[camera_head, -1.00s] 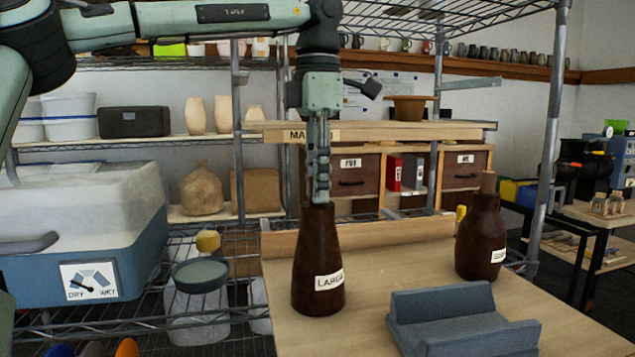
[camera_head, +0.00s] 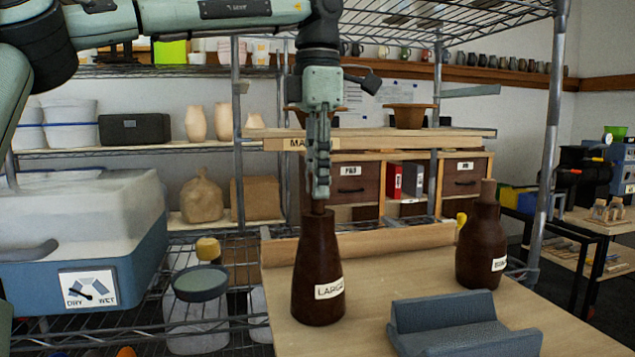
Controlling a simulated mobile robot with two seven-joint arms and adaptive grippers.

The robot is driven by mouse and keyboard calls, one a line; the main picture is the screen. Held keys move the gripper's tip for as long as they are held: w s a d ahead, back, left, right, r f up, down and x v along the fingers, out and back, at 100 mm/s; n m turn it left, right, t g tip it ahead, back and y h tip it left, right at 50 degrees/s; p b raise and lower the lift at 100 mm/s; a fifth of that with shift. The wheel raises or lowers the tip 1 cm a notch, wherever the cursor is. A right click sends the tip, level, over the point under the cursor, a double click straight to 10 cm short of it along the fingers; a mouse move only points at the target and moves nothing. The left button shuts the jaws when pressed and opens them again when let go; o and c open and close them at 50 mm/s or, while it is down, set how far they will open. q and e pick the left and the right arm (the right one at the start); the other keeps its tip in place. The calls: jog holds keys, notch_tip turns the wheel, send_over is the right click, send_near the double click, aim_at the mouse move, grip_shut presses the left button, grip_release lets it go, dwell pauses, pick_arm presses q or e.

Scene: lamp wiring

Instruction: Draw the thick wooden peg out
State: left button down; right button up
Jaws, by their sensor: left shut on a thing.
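A dark brown bottle labelled "LARGE" (camera_head: 318,262) stands upright on the wooden table. A brown wooden peg (camera_head: 317,208) shows as a short piece at its mouth. My left gripper (camera_head: 319,188) points straight down above this bottle and is shut on the peg's upper part, which its fingers hide. The peg's lower end is hidden inside the neck. A second dark bottle (camera_head: 482,246) stands to the right, its label too small to read, with a lighter wooden peg (camera_head: 487,190) upright in its mouth. My right gripper is not in view.
A blue-grey cradle block (camera_head: 462,322) lies at the table's front right. A low wooden rail (camera_head: 380,240) runs along the table's back edge, with a wooden shelf (camera_head: 400,134) behind. A blue dry/wet box (camera_head: 85,262) stands at the left. Table (camera_head: 375,275) between the bottles is clear.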

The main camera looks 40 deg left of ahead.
pick_arm(q)
jog(key=shift+r, duration=2.4)
